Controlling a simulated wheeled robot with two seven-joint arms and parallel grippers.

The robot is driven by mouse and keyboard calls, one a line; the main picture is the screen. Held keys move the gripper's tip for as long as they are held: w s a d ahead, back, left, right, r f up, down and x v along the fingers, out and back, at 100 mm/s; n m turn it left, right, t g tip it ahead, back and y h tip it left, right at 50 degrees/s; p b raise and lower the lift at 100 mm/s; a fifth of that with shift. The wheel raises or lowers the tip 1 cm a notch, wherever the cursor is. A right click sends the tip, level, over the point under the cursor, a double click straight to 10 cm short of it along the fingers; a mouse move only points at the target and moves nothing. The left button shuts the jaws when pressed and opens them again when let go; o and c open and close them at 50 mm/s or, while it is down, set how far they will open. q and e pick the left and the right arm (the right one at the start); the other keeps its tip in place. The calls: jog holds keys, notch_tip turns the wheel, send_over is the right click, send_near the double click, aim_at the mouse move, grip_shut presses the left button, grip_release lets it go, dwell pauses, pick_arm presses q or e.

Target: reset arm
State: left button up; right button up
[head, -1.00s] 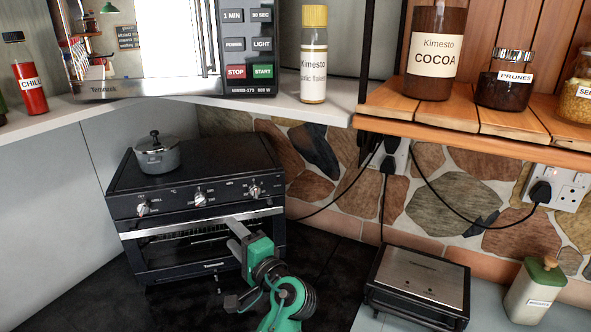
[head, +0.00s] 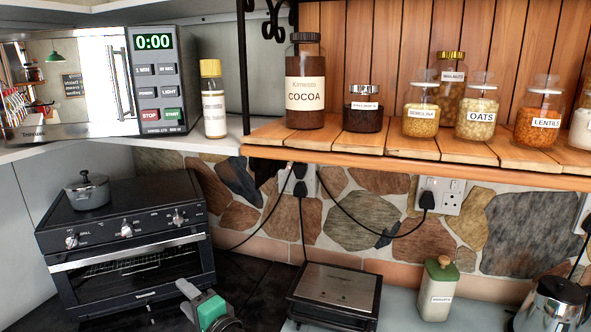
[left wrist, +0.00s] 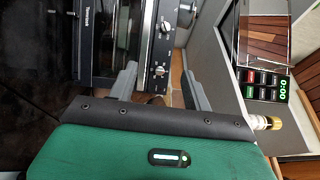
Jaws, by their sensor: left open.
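My left gripper (head: 188,298) is green with grey fingers and shows at the bottom edge of the head view, in front of the black toaster oven (head: 130,215). Much of its arm is cut off there. In the left wrist view the gripper (left wrist: 160,85) has its two grey fingers apart with nothing held between them. The oven front (left wrist: 140,35) shows beyond the fingers there, turned sideways. The oven door looks closed in the head view. My right gripper is in neither view.
A grey pot (head: 87,190) stands on the oven. A microwave (head: 100,85) and a yellow-capped jar (head: 213,100) stand behind. A wooden shelf (head: 400,165) with several jars overhangs at right. Below are a sandwich press (head: 335,292), a green-lidded canister (head: 437,290) and a kettle (head: 550,305).

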pick_arm(q)
jog(key=s+a+f+n+g+h, duration=0.25)
jog(key=s+f, duration=0.35)
jog(key=f, duration=0.3)
jog(key=s+a+f+n+g+h, duration=0.1)
jog(key=s+a+f+h, duration=0.3)
jog(key=f, duration=0.5)
jog(key=s+d+f+n+g+h, duration=0.1)
jog(key=s+d+f+g+h, duration=0.15)
jog(key=s, duration=0.45)
jog(key=s+d+f+n+g+h, duration=0.1)
jog(key=s+f+h, duration=0.15)
jog(key=s, duration=0.45)
jog(key=s+d+f+n+g+h, duration=0.1)
jog(key=s+h, duration=0.2)
jog(key=s, duration=0.4)
notch_tip(320, 180, down, 32)
jog(key=g, duration=0.2)
jog(key=s+a+f, duration=0.3)
jog(key=s+f, duration=1.6)
jog(key=shift+s+m+g, duration=0.25)
jog(key=shift+m+g, duration=0.1)
jog(key=shift+g, duration=0.05)
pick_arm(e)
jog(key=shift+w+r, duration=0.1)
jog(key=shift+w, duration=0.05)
